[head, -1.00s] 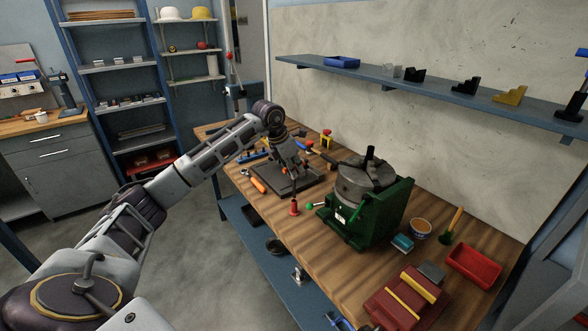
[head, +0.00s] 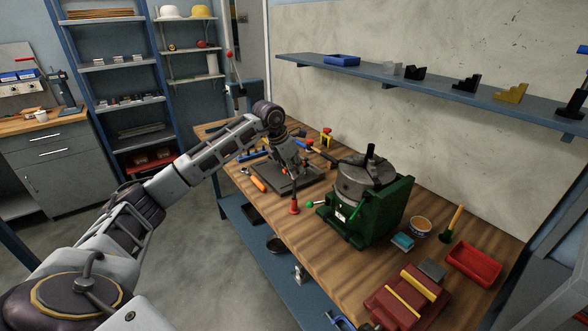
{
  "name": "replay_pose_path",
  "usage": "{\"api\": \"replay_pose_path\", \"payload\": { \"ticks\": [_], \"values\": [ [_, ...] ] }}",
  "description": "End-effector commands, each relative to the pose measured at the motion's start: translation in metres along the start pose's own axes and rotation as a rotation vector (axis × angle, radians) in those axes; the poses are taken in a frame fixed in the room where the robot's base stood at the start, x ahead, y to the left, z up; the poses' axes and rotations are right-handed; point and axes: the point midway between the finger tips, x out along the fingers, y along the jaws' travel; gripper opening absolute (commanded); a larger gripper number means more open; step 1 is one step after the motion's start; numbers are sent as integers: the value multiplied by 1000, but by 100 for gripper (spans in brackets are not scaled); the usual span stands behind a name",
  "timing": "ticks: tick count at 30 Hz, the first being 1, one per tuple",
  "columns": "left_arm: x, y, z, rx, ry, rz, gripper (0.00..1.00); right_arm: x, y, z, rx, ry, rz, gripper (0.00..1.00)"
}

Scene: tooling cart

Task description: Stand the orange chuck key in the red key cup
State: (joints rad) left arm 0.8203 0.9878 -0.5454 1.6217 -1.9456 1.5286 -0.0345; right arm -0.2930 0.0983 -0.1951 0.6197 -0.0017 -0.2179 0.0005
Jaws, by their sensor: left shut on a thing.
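My left gripper (head: 293,177) reaches in from the left over the dark flat plate on the bench and points down. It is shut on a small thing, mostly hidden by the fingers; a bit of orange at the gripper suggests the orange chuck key. The small red key cup (head: 294,208) stands upright on the bench just in front of the plate, below the gripper in the picture. A thin dark stem shows between gripper and cup; I cannot tell whether it is inside the cup. My right gripper is not in view.
A green fixture (head: 372,215) with a grey chuck stands right of the cup, its green-knobbed lever close by. An orange-handled tool (head: 258,184) lies left of the plate (head: 300,185). A red tray (head: 474,264) and red block (head: 405,302) are at the right.

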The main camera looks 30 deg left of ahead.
Motion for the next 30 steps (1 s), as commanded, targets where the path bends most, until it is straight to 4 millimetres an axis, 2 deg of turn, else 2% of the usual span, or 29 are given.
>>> {"api": "replay_pose_path", "payload": {
  "ticks": [30],
  "values": [
    [5,0,-2,0,-1,0,0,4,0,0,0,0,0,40]
  ]
}}
